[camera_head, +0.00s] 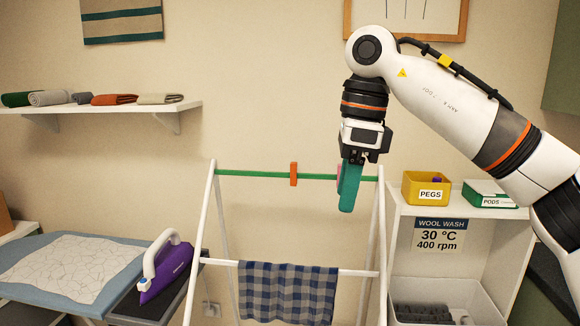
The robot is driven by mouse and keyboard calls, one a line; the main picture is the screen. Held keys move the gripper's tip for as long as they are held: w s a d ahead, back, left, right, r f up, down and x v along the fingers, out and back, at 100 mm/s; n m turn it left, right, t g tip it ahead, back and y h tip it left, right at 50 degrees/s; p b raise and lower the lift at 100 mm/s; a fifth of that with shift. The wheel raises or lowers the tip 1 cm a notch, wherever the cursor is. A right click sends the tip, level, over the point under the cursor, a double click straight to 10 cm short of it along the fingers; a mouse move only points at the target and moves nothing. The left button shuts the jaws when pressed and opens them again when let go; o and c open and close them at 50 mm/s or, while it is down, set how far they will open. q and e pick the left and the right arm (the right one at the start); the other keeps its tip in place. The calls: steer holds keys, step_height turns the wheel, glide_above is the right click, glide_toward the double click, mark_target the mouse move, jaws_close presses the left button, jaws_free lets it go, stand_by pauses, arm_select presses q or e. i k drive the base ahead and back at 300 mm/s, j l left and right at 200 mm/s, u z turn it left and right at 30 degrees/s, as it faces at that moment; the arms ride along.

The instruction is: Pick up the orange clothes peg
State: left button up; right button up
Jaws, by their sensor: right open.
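The orange clothes peg (293,174) sits upright on the green top rail (250,173) of a white drying rack, near the rail's middle. My right gripper (347,206) comes in from the upper right and points down, to the right of the orange peg and apart from it. Its teal fingers overlap in this view and cover part of the green rail. The gripper is open. A pink thing (340,177), mostly hidden behind the fingers, shows at the rail. My left gripper is not in view.
A checked cloth (288,291) hangs on the rack's lower white bar (355,272). A yellow pegs box (426,188) and a pods box (488,193) stand on the right shelf unit. A purple iron (166,271) stands on the ironing board at left.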

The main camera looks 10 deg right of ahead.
mark_target(292, 165)
steer(key=i, duration=1.45)
